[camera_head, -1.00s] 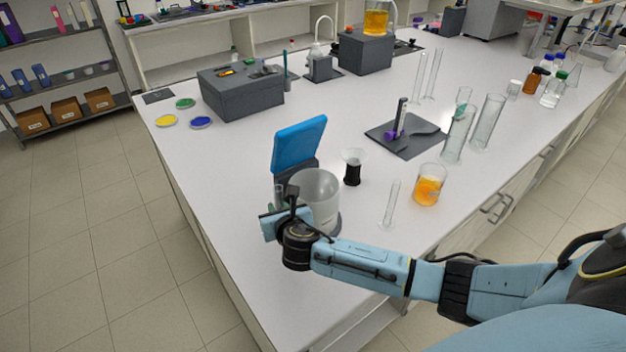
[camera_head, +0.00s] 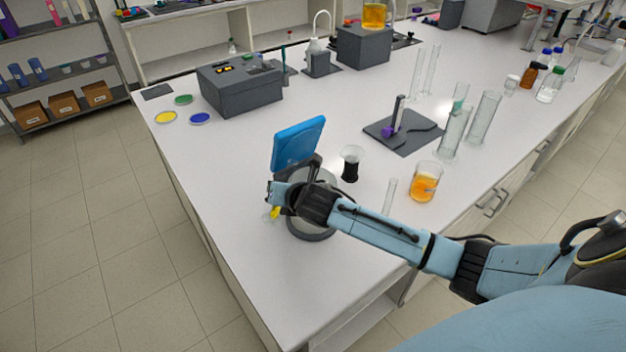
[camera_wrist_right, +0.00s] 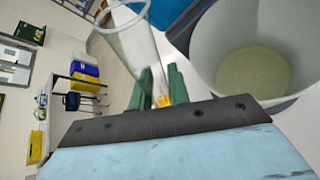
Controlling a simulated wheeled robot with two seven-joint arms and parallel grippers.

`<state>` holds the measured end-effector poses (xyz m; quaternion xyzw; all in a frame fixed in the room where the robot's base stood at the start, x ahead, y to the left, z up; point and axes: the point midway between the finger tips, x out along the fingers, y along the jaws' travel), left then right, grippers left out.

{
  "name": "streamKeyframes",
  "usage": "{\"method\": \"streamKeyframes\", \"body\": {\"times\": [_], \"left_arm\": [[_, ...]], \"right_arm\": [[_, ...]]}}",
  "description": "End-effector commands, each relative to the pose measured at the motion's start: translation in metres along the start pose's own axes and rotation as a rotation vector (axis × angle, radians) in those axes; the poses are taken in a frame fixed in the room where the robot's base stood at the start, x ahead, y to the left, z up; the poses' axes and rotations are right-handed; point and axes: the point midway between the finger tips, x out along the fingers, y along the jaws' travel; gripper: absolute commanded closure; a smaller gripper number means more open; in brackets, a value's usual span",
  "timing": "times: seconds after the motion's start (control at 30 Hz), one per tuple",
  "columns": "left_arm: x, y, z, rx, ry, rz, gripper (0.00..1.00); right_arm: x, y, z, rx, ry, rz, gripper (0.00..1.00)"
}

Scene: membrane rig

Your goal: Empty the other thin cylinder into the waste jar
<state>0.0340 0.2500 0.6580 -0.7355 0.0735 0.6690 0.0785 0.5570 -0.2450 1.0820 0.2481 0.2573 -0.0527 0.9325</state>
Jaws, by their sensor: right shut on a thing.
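My right gripper (camera_head: 276,197) is shut on a thin clear cylinder (camera_wrist_right: 138,45). Its green fingers show in the right wrist view, with orange-yellow liquid low in the cylinder between them. In the head view, yellow shows just below the gripper, at the jar's left side. The waste jar (camera_wrist_right: 289,80) is a wide, clear, open jar with pale yellowish liquid at its bottom. The cylinder is beside the jar in the wrist view. Another thin cylinder (camera_head: 389,196) stands upright on the bench. My left gripper is not in view.
A blue panel (camera_head: 298,143) stands behind the jar. A dark-based small vessel (camera_head: 350,164), a beaker of orange liquid (camera_head: 425,182) and wide cylinders (camera_head: 484,118) stand to the right. The bench's left front is clear.

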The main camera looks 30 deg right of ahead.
Motion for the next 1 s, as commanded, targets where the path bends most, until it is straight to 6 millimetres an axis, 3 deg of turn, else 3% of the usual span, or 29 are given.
{"method": "streamKeyframes", "body": {"times": [0.23, 0.8, 1.0], "left_arm": [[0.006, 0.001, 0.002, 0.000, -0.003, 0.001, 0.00], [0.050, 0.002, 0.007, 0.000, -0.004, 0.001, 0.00], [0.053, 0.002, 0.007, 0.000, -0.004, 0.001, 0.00]], "right_arm": [[-0.004, -0.002, 0.009, 0.139, 0.061, 0.057, 1.00], [0.002, 0.005, -0.010, 0.458, 0.204, 0.189, 1.00], [-0.001, 0.011, -0.008, 0.568, 0.253, 0.235, 1.00]]}}
